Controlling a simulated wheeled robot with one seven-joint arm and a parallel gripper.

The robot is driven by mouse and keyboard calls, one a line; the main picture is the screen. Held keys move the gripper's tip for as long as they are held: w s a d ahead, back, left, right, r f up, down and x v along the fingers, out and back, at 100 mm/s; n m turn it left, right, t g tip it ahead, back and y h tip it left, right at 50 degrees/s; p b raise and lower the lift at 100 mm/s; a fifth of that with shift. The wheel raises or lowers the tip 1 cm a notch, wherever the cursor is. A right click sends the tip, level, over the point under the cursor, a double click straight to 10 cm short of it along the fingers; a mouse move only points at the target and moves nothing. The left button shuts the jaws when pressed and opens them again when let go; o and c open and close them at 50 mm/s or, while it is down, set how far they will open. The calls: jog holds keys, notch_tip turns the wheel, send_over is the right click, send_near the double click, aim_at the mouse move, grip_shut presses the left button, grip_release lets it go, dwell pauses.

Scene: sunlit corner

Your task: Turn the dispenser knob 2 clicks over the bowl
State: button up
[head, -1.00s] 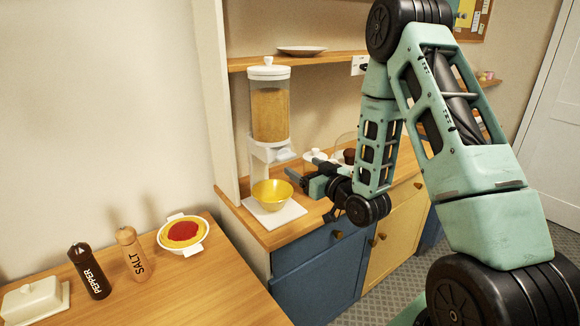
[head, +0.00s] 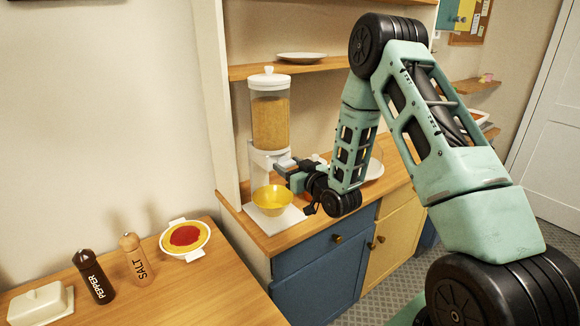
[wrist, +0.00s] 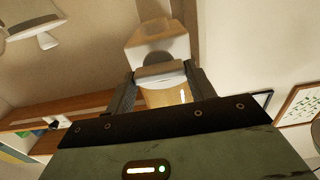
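The dispenser (head: 270,125) stands on the counter, its clear hopper filled with golden grain. The yellow bowl (head: 272,200) sits below its spout on a white base. The inside of the bowl looks plain yellow.
A wooden table (head: 200,290) at the front left holds a pepper mill (head: 93,277), a salt mill (head: 135,260), a white butter dish (head: 40,304) and a dish with red filling (head: 186,238). A plate (head: 301,57) lies on the shelf above. A cake dome (head: 374,166) stands right of my wrist.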

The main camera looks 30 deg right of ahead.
jog(key=shift+m+b, duration=0.3)
jog(key=shift+b, duration=0.05)
jog(key=m+b, duration=0.2)
jog(key=m, duration=0.1)
jog(key=shift+d+f, duration=0.1)
jog(key=shift+f, duration=0.05)
jog(key=m+b, duration=0.2)
jog(key=m, duration=0.3)
jog(key=shift+d+b, duration=0.1)
jog(key=shift+b, duration=0.25)
jog(key=m, duration=0.4)
jog(key=shift+m+b, duration=0.3)
jog(key=shift+m, duration=0.1)
jog(key=m, duration=0.4)
jog(key=shift+f, duration=0.1)
jog(key=shift+d+m, duration=0.1)
jog(key=shift+m, duration=0.2)
jog(key=o, duration=1)
